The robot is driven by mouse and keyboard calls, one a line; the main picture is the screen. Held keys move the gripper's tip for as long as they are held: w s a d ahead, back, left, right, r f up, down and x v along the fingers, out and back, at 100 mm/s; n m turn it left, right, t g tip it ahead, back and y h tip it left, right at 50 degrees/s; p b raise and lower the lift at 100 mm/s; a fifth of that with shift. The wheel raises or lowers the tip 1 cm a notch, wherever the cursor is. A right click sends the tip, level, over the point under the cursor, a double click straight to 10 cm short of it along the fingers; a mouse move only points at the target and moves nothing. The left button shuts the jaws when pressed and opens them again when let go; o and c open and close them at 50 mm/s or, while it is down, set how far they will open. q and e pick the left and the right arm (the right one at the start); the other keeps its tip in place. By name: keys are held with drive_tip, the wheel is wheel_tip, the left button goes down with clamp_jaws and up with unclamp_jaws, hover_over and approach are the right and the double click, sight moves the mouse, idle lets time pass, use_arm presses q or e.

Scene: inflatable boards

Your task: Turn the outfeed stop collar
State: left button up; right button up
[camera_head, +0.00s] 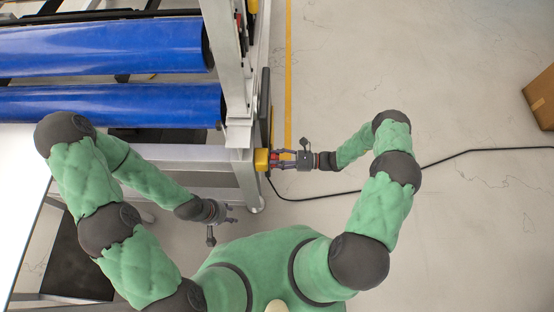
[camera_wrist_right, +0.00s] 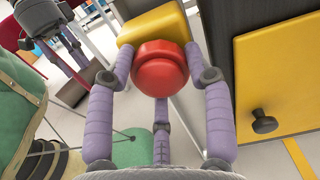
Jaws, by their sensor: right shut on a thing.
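The red round stop collar (camera_wrist_right: 161,68) sits on the face of a yellow box (camera_wrist_right: 152,27), as the right wrist view shows. The yellow box (camera_head: 261,160) is on the conveyor frame's corner in the head view. My right gripper (camera_head: 277,158) reaches it from the right. In the right wrist view its purple fingers (camera_wrist_right: 160,72) are shut around the red collar, on both sides and below.
Blue rollers (camera_head: 110,48) and the grey metal frame (camera_head: 190,153) fill the upper left. A black cable (camera_head: 435,163) runs across the floor under my right arm. A cardboard box (camera_head: 541,98) stands at the far right. A yellow panel with a black knob (camera_wrist_right: 263,122) is right of the collar.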

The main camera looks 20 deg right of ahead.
drive_tip(key=shift+f+m, duration=0.1)
drive_tip(key=shift+m, duration=0.2)
drive_tip(key=shift+m+b, duration=0.4)
drive_tip(key=shift+m, duration=0.8)
drive_tip(key=shift+m+b, duration=0.3)
drive_tip(key=shift+m, duration=1.3)
drive_tip(key=shift+s, duration=0.1)
drive_tip(key=o, duration=1.2)
